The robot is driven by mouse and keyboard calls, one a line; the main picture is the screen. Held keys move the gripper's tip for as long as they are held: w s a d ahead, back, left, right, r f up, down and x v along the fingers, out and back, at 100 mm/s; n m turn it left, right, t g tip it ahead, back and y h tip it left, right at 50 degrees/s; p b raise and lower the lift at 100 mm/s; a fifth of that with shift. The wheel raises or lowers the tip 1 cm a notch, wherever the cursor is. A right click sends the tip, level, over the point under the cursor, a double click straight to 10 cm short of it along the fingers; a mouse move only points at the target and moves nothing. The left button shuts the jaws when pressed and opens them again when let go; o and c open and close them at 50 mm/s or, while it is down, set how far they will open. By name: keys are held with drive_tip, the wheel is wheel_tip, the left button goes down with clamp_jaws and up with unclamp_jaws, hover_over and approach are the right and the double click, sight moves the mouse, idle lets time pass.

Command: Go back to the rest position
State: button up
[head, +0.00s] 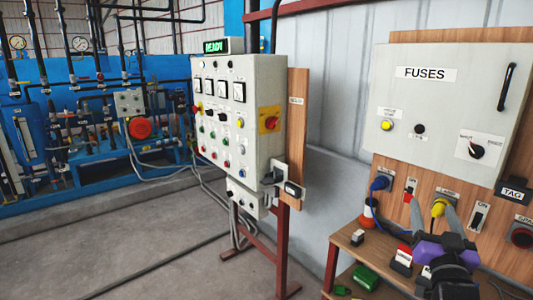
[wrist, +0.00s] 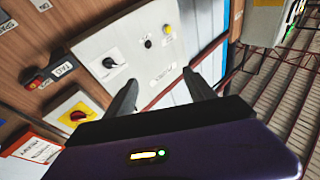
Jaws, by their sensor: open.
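My gripper (head: 433,216) is at the lower right of the head view, with a purple and black body and two grey fingers pointing up. It is in front of the wooden board, below the fuse cabinet. In the wrist view my gripper (wrist: 160,92) shows its two dark fingers spread apart with nothing between them. The grey fuse cabinet (head: 440,100), labelled FUSES, is closed. It also shows tilted beyond the fingers in the wrist view (wrist: 125,45). I cannot tell if a finger touches the yellow plug (head: 438,207) close by.
A blue plug (head: 379,184) with a cable is on the board. Blue pipework (head: 100,150) stands at left. Floor between is mostly clear.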

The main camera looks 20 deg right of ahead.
drive_tip(key=s+a+f+n+t+y, duration=0.1)
drive_tip(key=s+a+f+n+y, duration=0.2)
drive_tip(key=s+a+f, duration=0.45)
drive_tip(key=s+a+f+n+y, duration=0.35)
drive_tip(key=s+a, duration=0.45)
drive_tip(key=a, duration=0.4)
drive_tip(key=s+a+f+g+y, duration=0.2)
drive_tip(key=s+a+f, duration=0.2)
drive_tip(key=s, duration=0.7)
drive_tip(key=s+a+f+n+g+y, duration=0.1)
drive_tip(key=s+a+f+g+y, duration=0.1)
drive_tip(key=s+a, duration=0.5)
drive_tip(key=s+f+y, duration=0.1)
drive_tip(key=s+f, duration=0.1)
drive_tip(key=s, duration=0.2)
drive_tip(key=shift+a, duration=0.15)
drive_tip(key=shift+s, duration=0.1)
